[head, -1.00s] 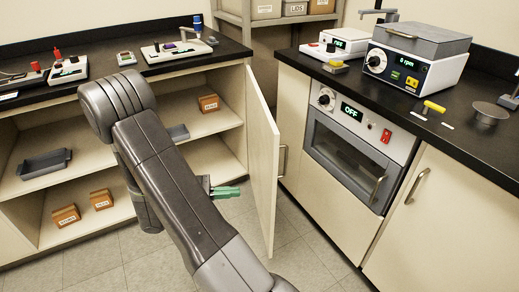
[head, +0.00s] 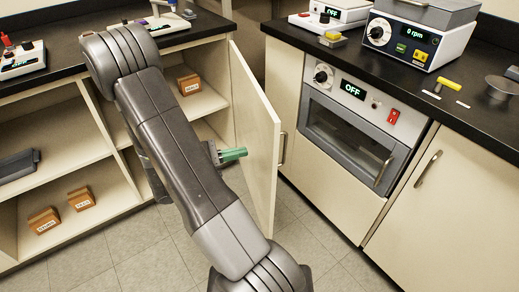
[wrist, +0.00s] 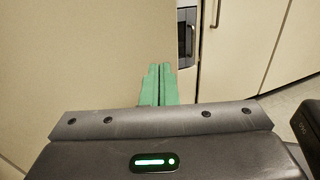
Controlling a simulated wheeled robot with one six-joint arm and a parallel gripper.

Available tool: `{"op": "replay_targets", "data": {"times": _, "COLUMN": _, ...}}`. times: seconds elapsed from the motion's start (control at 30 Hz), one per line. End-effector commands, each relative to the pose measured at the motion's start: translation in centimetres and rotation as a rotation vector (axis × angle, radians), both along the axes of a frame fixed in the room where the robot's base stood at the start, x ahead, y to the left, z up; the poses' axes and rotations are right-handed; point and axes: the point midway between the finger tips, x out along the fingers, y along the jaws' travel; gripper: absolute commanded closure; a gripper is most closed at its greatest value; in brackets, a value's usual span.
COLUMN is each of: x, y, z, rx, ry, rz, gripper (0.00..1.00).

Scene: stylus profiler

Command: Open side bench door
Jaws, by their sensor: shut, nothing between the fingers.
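The side bench door (head: 256,125) is a cream panel standing ajar, swung out from the left bench, with its inner face towards my gripper. Its metal handle (head: 282,148) is on the far side, seen past the free edge. My gripper (head: 234,154) has green fingers, shut and empty, on the inner side of the door. In the head view the fingertips appear close to the inner face; contact cannot be told. In the wrist view the shut fingers (wrist: 160,84) point forward at a cream panel (wrist: 80,55), which looks like the door.
The open shelves hold small cardboard boxes (head: 81,199) and a grey tray (head: 18,166). An oven (head: 347,137) with an OFF display is built into the right bench, beside a cupboard door (head: 437,215). Tiled floor (head: 130,245) is free between the benches.

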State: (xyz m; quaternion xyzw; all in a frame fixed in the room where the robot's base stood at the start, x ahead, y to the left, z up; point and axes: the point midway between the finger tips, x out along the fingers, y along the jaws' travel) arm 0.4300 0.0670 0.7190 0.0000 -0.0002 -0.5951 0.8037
Motion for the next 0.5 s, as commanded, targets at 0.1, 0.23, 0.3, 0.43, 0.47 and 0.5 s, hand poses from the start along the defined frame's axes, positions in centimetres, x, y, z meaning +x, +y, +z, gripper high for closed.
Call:
{"op": "replay_targets", "data": {"times": 0.1, "x": 0.6, "y": -2.1, "z": -0.1, "rx": 0.000, "ry": 0.001, "rz": -0.005, "gripper": 1.00}}
{"op": "replay_targets", "data": {"times": 0.23, "x": 1.1, "y": -4.0, "z": -0.1, "rx": 0.000, "ry": 0.001, "rz": -0.004, "gripper": 1.00}}
{"op": "replay_targets", "data": {"times": 0.3, "x": 1.4, "y": -4.8, "z": -0.1, "rx": 0.000, "ry": 0.000, "rz": -0.004, "gripper": 1.00}}
{"op": "replay_targets", "data": {"times": 0.43, "x": 1.7, "y": -5.8, "z": -0.1, "rx": 0.001, "ry": 0.000, "rz": -0.002, "gripper": 1.00}}
{"op": "replay_targets", "data": {"times": 0.47, "x": 1.8, "y": -5.9, "z": -0.1, "rx": 0.001, "ry": 0.000, "rz": -0.001, "gripper": 1.00}}
{"op": "replay_targets", "data": {"times": 0.5, "x": 1.8, "y": -6.1, "z": -0.1, "rx": 0.001, "ry": 0.001, "rz": -0.001, "gripper": 1.00}}
